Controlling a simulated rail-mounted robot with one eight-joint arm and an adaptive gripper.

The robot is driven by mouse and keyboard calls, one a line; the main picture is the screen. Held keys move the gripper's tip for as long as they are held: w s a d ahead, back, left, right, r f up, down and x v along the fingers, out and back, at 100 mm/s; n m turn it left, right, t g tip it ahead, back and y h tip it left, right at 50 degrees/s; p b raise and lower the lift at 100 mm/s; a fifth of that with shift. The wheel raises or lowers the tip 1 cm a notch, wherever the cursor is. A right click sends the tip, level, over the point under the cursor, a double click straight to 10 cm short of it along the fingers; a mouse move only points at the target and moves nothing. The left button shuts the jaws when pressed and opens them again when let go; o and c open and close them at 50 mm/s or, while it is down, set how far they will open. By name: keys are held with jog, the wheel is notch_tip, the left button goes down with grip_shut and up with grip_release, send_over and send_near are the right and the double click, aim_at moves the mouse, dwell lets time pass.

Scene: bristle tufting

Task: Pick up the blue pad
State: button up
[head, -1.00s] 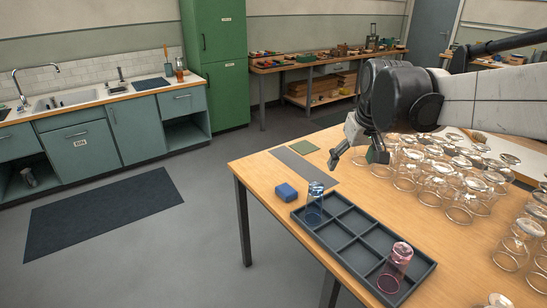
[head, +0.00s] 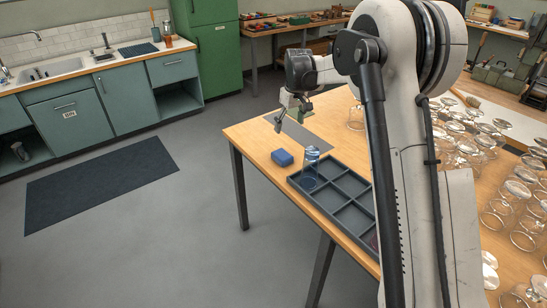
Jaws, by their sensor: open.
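The blue pad (head: 282,157) is a small blue block lying on the wooden table (head: 247,135) near its left edge. It lies just outside the far-left corner of the dark compartment tray (head: 297,184). My gripper (head: 291,121) is open and empty, pointing down above the table, over the grey strip area. It is farther back than the pad and apart from it.
A bluish clear glass (head: 311,165) stands in the tray's far-left compartment, close to the pad. Many clear glasses (head: 520,190) fill the table's right side. My arm hides part of the tray and table. The table's left edge is near the pad.

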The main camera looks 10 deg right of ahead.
notch_tip(320, 180, down, 3)
jog(key=w+a, duration=0.1)
jog(key=w, duration=0.1)
send_over(282, 154)
jog(key=f, duration=0.8)
jog(key=shift+s+f, duration=0.2)
jog(key=shift+f, duration=0.15)
jog(key=shift+w+f+p, duration=0.2)
jog(key=shift+f+p, duration=0.1)
jog(key=shift+f, duration=2.4)
jog(key=shift+f+b, duration=0.25)
jog(key=shift+b, duration=0.25)
jog(key=c, duration=1.1)
jog(key=shift+r, duration=0.15)
